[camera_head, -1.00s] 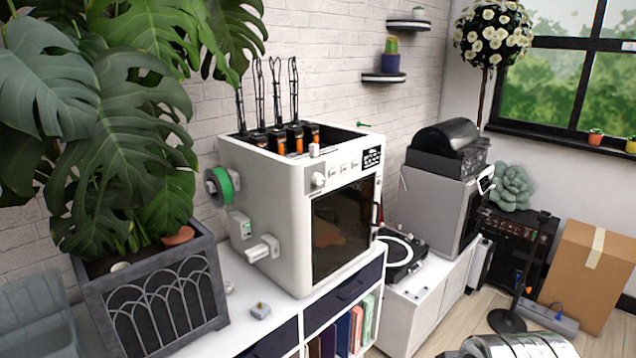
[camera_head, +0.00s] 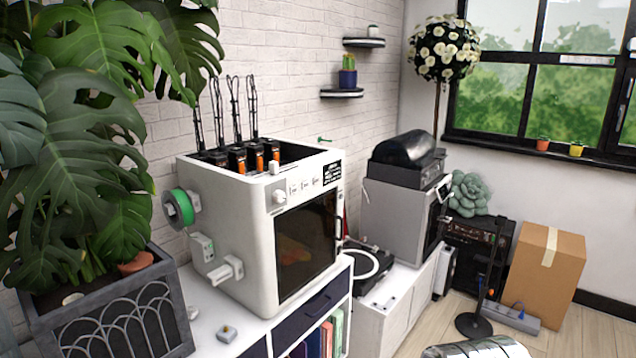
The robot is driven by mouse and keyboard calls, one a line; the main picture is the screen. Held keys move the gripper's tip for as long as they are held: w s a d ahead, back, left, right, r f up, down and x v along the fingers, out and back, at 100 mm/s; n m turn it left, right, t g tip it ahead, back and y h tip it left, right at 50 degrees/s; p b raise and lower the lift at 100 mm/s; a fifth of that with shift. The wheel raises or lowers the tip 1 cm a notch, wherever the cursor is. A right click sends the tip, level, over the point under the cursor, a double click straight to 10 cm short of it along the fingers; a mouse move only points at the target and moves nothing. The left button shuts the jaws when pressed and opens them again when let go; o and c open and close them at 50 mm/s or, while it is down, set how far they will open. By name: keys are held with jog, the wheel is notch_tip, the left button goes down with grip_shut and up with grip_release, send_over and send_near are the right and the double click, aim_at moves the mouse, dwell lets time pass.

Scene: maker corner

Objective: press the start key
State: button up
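A white box-shaped machine (camera_head: 250,230), which looks like a 3D printer, stands on the white cabinet left of centre. Its upper front edge has a round knob (camera_head: 279,197), a row of small keys (camera_head: 304,187) and a dark display (camera_head: 332,171). The key labels are too small to read, so I cannot tell which one is the start key. Nothing covers this panel. The dark front window (camera_head: 305,243) is below it.
A large leafy plant in a grey planter (camera_head: 115,310) stands close at the left. A green spool (camera_head: 180,207) and a white holder (camera_head: 228,269) stick out from the machine's left side. A turntable (camera_head: 370,265) is at its right. Floor shows by the cardboard box (camera_head: 540,275).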

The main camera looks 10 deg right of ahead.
grip_shut()
dwell(1.4)
